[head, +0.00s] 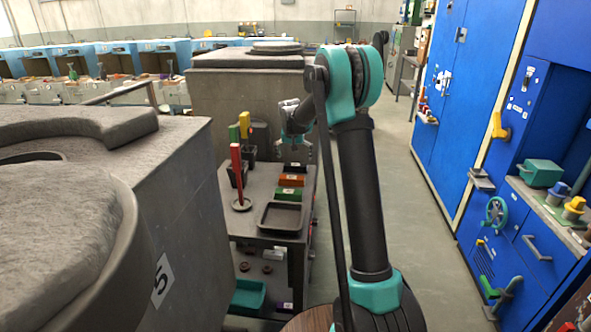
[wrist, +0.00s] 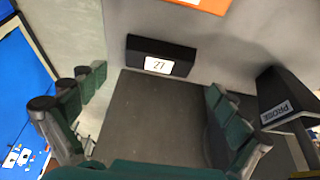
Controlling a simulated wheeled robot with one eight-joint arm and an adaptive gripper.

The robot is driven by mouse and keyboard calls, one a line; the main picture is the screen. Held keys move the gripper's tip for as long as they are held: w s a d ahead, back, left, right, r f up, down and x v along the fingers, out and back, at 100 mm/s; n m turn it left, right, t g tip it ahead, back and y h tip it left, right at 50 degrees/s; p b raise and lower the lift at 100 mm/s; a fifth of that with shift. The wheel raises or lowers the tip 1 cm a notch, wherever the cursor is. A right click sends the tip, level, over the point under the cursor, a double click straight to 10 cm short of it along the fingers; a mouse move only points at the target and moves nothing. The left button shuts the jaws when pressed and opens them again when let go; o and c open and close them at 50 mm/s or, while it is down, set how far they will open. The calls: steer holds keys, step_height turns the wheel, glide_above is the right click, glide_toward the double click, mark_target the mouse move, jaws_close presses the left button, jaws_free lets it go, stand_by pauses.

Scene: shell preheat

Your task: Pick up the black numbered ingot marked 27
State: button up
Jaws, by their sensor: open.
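The black ingot (wrist: 135,47) with a white label reading 27 lies on the grey cart top in the upper middle of the wrist view. In the head view a dark ingot (head: 296,168) sits at the far end of a row, just under my gripper; its number is too small to read there. My gripper (wrist: 155,90) is open and empty, its two fingers spread wide at left and right. The ingot lies beyond the fingertips in the wrist picture, apart from them. In the head view my gripper (head: 294,150) hangs above the cart, partly hidden by my arm.
An orange ingot (head: 280,181) and a green one lie nearer on the cart, beside a dark tray (head: 282,216). A red post (head: 236,170) stands at left. Blue cabinets (head: 480,90) line the right aisle.

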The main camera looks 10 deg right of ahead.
mark_target(296, 165)
steer(key=x, duration=0.5)
steer(key=shift+w+d, duration=0.1)
steer(key=shift+w, duration=0.15)
steer(key=shift+r, duration=0.1)
steer(key=shift+c, duration=0.2)
steer(key=c, duration=1.3)
steer(key=shift+r, duration=0.1)
